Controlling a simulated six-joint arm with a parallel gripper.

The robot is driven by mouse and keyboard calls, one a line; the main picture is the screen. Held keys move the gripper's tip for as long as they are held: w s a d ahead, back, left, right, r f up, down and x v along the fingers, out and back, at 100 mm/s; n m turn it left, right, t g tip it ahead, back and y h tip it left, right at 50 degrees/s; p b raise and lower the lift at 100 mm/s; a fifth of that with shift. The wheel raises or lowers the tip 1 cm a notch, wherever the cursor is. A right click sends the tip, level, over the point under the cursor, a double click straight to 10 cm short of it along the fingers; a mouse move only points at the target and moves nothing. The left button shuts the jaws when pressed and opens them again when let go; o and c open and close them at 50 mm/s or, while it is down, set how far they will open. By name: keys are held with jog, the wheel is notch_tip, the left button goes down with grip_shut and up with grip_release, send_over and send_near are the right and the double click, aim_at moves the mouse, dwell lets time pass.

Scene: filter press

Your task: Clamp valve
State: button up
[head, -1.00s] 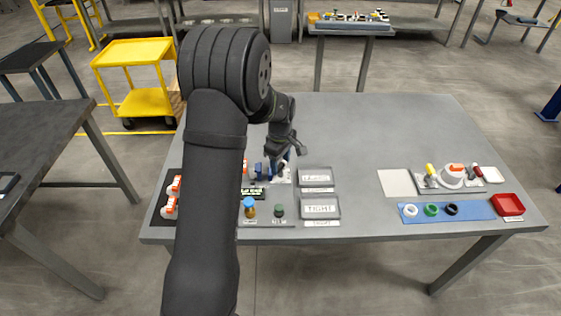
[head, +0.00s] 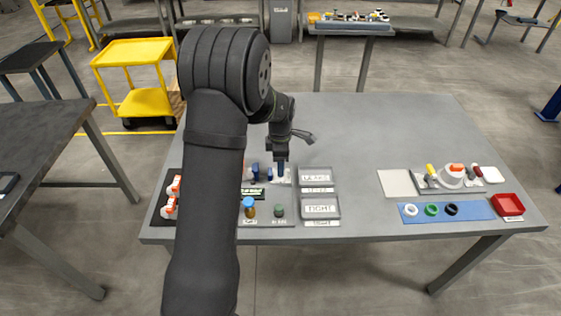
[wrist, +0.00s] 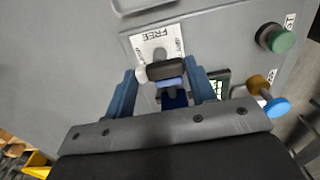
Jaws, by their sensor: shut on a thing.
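My gripper (head: 281,172) points down over the left part of the grey table, by the white card. In the wrist view its two blue fingers (wrist: 166,78) close on a short dark cylindrical piece with a pale end, which I take to be the valve (wrist: 168,69). The valve is in front of a white card marked FREE (wrist: 155,42). A blue block (wrist: 174,98) shows just behind the valve, between the fingers. In the head view a blue upright part (head: 256,172) stands left of my gripper. Whether the valve touches the card or block is unclear.
Two grey labelled trays, an upper one (head: 318,179) and one marked TIGHT (head: 320,207), sit right of my gripper. The table's middle is clear.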

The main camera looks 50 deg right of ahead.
dwell(0.4)
jog(key=o, duration=0.7)
jog(key=shift+r, duration=0.15)
notch_tip(320, 180, up, 17)
jog(key=shift+r, duration=0.15)
dwell(0.4)
notch_tip(320, 180, down, 18)
jog(key=shift+r, duration=0.2)
dwell(0.3)
jog(key=shift+r, duration=0.15)
